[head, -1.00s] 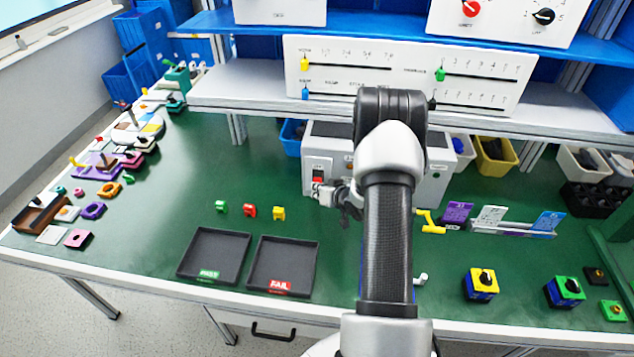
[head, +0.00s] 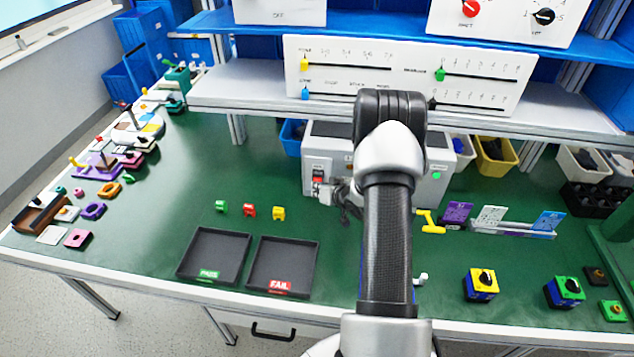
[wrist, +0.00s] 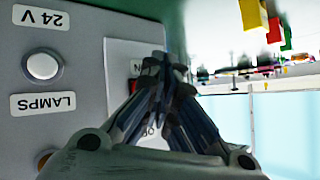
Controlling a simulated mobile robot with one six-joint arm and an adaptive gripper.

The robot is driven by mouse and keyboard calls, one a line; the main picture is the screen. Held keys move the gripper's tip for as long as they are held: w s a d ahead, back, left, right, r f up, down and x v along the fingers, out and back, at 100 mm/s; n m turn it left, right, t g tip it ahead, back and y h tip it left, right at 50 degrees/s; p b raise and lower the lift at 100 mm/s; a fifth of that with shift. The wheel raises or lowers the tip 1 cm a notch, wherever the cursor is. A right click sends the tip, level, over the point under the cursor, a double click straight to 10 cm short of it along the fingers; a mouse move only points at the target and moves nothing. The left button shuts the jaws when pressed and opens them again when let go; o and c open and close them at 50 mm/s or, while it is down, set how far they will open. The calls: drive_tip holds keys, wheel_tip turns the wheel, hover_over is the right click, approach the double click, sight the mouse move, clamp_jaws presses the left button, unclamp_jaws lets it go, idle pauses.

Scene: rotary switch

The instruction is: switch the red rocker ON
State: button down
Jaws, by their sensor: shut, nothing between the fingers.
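The red rocker (head: 318,179) is on the front of the grey box (head: 435,190), at its left end. In the wrist view only a thin red edge of the rocker (wrist: 133,87) shows beside my fingers, between partly hidden ON and OFF labels. My gripper (head: 325,190) is shut and empty, with its fingertips at the rocker's plate, just below the red in the head view. In the wrist view my gripper (wrist: 163,62) covers most of the rocker. I cannot tell whether the fingertips touch it, or which way it is tipped.
A green lamp (head: 437,175) shows on the box's right side. A white round lamp (wrist: 42,66) sits between 24 V and LAMPS labels. Green, red and yellow small blocks (head: 249,211) stand left of my gripper, behind two dark trays (head: 213,229). A shelf (head: 255,88) overhangs behind.

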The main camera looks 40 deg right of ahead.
drive_tip(key=shift+a, duration=0.1)
drive_tip(key=shift+s+a+r, duration=0.1)
drive_tip(key=shift+s+a, duration=0.4)
drive_tip(key=shift+s+a+r, duration=0.2)
drive_tip(key=shift+s+a, duration=0.6)
drive_tip(key=shift+a, duration=0.15)
drive_tip(key=shift+s+a+r, duration=0.15)
drive_tip(key=shift+s+a, duration=0.65)
drive_tip(key=shift+a, duration=0.15)
